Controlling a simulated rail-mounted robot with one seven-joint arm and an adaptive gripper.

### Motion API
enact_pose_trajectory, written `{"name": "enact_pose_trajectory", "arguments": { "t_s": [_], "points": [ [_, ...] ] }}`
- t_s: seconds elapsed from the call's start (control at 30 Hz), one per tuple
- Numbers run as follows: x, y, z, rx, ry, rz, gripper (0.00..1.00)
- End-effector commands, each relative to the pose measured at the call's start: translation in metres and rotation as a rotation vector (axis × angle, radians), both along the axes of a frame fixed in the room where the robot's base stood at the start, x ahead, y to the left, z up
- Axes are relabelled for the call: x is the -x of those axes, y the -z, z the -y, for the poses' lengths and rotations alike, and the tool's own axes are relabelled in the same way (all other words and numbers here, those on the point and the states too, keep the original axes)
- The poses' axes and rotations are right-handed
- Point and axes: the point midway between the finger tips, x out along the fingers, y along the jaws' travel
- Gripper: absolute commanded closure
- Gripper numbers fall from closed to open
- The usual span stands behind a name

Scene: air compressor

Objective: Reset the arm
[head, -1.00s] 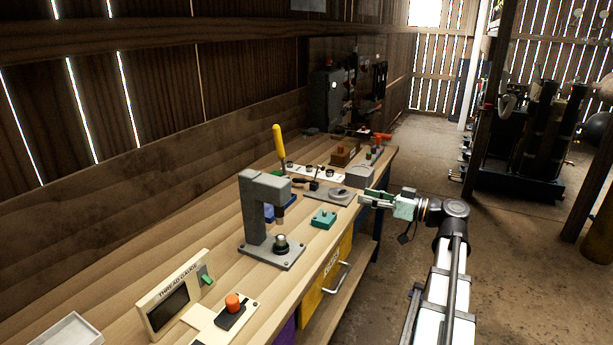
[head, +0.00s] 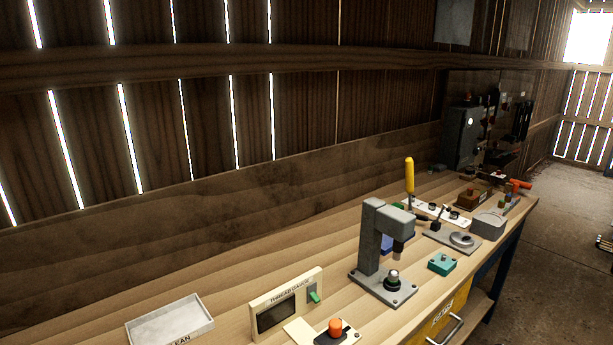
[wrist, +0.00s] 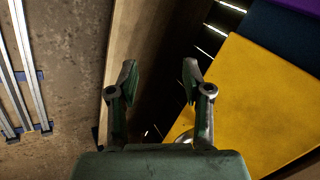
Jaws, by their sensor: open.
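My gripper (wrist: 158,85) shows in the wrist view with its two fingers spread apart and nothing between them. Beyond the fingers are a dark gap and a wooden board (wrist: 140,45). A yellow panel (wrist: 255,100) fills the right side of that view, close to the right finger. My arm and gripper are out of frame in the head view now.
The long wooden workbench (head: 240,270) carries a grey press (head: 372,240), a thread gauge (head: 287,305), a white tray (head: 170,322), a teal block (head: 442,263) and a yellow-handled tool (head: 409,175). A yellow drawer (head: 440,322) is under its front edge. Floor (head: 545,225) lies open at right.

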Motion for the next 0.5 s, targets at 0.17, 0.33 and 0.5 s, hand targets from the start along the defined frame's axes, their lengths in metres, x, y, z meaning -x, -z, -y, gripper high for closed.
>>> {"name": "enact_pose_trajectory", "arguments": {
  "t_s": [0.17, 0.33, 0.5],
  "points": [
    [0.052, 0.079, -0.053, 0.06, -0.04, -0.223, 0.51],
    [0.109, 0.137, -0.094, 0.141, -0.11, -0.399, 0.51],
    [0.171, 0.182, -0.128, 0.228, -0.215, -0.546, 0.51]
  ]
}}
